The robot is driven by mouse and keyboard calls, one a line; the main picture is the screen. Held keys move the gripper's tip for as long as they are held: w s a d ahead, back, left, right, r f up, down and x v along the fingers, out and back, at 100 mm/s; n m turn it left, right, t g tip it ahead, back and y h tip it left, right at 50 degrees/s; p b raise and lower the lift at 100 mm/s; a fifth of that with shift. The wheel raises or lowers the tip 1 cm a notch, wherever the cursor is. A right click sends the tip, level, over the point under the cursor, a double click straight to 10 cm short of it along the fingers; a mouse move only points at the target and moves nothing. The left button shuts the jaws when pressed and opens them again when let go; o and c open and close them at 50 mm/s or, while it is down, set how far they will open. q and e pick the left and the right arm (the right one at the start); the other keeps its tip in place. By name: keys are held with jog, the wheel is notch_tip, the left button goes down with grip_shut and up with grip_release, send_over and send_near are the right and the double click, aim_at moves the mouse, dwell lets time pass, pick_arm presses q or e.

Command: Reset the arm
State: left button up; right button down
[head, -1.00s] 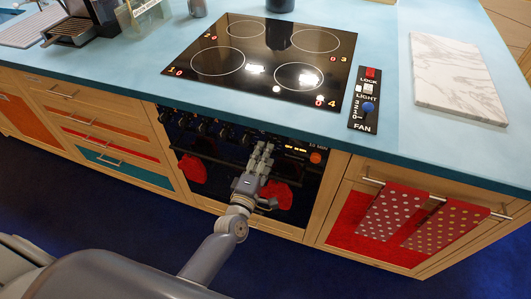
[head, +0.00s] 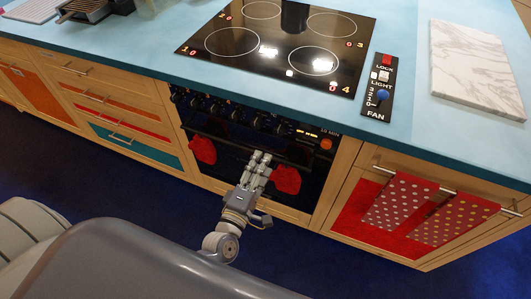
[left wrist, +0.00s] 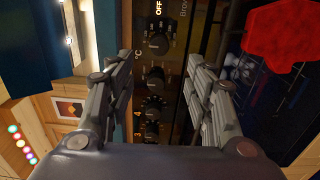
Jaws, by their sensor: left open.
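My left gripper (head: 258,167) is in front of the black oven (head: 225,158), below its row of knobs. It is open, with nothing between its fingers. In the left wrist view my left gripper (left wrist: 165,95) shows two spread fingers, with the oven's knobs (left wrist: 157,75) beyond the gap. My left arm comes up from the bottom of the head view. My right gripper is not in view.
The blue counter (head: 150,58) holds a black cooktop (head: 280,45), a fan switch panel (head: 379,90) and a marble board (head: 475,65). Red mitts (head: 286,180) hang on the oven front. Dotted towels (head: 400,200) hang at right. The dark blue floor (head: 70,165) is clear.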

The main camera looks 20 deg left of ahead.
pick_arm(q)
jog(key=s+f+m+g+h, duration=0.1)
jog(key=s+f+m+g, duration=0.4)
jog(key=f, duration=0.9)
jog(key=s+f+m+g, duration=0.3)
jog(key=s+f+m, duration=0.35)
jog(key=f, duration=0.75)
jog(key=s+a+f+m+g, duration=0.2)
jog(key=s+f, duration=0.3)
jog(key=s, duration=0.4)
jog(key=s+a+f+m+g+y, duration=0.1)
jog(key=s+f+m+g, duration=0.3)
jog(key=s, duration=0.5)
jog(key=s+a+f+m+g, duration=0.3)
jog(key=s+f, duration=0.4)
jog(key=s, duration=0.2)
jog(key=shift+f+y, duration=0.3)
jog(key=shift+f, duration=0.1)
